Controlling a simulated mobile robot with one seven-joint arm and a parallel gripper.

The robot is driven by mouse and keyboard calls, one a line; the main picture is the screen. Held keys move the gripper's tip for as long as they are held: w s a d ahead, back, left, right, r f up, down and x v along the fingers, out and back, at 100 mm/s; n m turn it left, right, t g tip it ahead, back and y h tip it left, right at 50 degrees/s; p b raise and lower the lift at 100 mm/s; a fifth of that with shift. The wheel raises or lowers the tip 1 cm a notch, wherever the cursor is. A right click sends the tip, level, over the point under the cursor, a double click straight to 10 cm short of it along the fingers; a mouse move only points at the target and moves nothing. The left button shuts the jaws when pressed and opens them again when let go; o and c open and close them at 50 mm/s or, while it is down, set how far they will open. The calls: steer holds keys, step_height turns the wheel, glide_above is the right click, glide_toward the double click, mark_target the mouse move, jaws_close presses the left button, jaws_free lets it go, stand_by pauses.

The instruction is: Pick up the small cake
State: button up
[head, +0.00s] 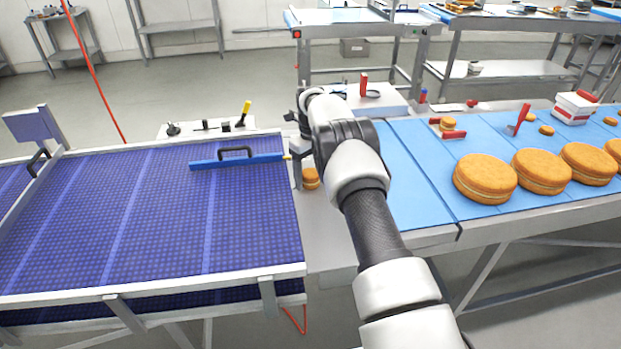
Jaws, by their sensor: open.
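A small round cake (311,178), golden with a pale filling line, sits on the grey strip between the dark blue belt and the light blue belt. My arm hides part of it on the right. My gripper (306,168) points down at this cake from above and is open. A grey finger shows just left of the cake; the other finger is hidden behind my arm. I cannot tell whether the fingers touch the cake. Another small cake (447,124) sits farther back on the light blue belt, by red blocks.
Several large round cakes (485,178) line the light blue belt (420,190) on the right. A blue bar with a black handle (236,158) lies across the dark blue belt (150,220). A white box with red parts (574,108) stands at the back right.

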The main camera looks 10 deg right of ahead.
steer(key=shift+f, duration=0.35)
steer(key=c, duration=0.8)
steer(key=shift+r, duration=0.1)
